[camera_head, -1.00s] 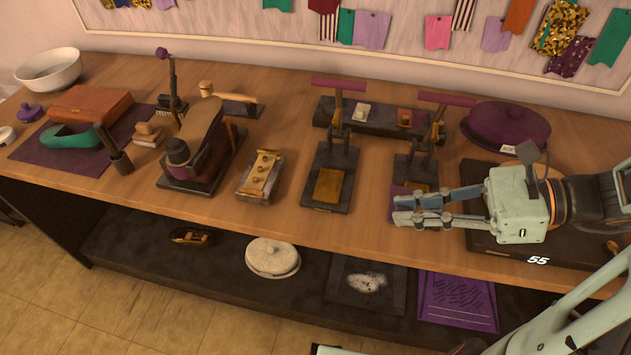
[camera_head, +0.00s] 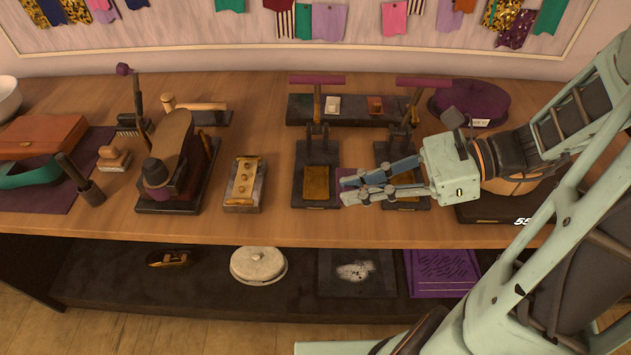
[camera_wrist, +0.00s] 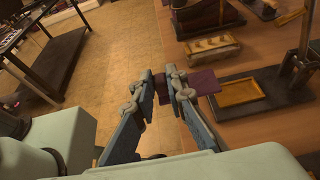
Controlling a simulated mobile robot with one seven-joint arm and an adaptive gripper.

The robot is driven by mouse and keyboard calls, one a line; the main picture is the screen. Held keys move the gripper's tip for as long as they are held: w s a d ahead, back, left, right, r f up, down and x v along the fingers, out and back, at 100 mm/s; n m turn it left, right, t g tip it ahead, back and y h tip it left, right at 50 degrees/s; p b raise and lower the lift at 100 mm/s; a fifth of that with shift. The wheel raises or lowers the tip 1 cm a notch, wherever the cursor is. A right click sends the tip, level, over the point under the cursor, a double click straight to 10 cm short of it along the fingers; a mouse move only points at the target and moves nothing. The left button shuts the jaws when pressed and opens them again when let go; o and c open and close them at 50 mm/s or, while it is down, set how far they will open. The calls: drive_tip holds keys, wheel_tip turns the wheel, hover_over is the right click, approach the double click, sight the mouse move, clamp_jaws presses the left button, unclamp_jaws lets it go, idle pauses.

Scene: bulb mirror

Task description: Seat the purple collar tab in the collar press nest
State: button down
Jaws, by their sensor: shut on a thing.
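My gripper (camera_head: 346,190) is shut on the purple collar tab (camera_head: 352,173), which shows as a flat purple piece between the fingertips in the wrist view (camera_wrist: 205,82). The gripper reaches in from the right, with the tab just right of the left press (camera_head: 316,182). That press has a dark base, an ochre-brass plate and a raised purple handle (camera_head: 317,80). A similar press (camera_head: 385,152) stands to the right, its front partly hidden behind my fingers. I cannot tell which press holds the collar nest. The left plate looks bare in both views.
The table's front edge (camera_head: 270,238) is close, above a lower shelf.

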sight(343, 172)
drive_tip(key=w+a+f, duration=0.1)
drive_tip(key=w, duration=0.1)
drive_tip(key=w+a+f, duration=0.1)
drive_tip(key=w, duration=0.1)
drive_tip(key=w+a+f, duration=0.1)
drive_tip(key=w, duration=0.1)
drive_tip(key=shift+b, duration=0.35)
drive_tip(key=w+f, duration=0.1)
drive_tip(key=w+a+f, duration=0.1)
drive_tip(key=f, duration=0.1)
drive_tip(key=w+a+f+b, duration=0.1)
drive_tip(key=w+f, duration=0.1)
drive_tip(key=shift+w+a+f, duration=0.15)
drive_tip(key=shift+w+f, duration=0.35)
drive_tip(key=shift+f, duration=0.05)
drive_tip(key=shift+w+f+b, duration=0.1)
drive_tip(key=shift+f+b, duration=0.25)
drive_tip(key=shift+f, duration=1.25)
drive_tip(key=shift+f, duration=0.1)
drive_tip(key=c, duration=1.9)
unclamp_jaws()
drive_tip(key=shift+c, duration=0.2)
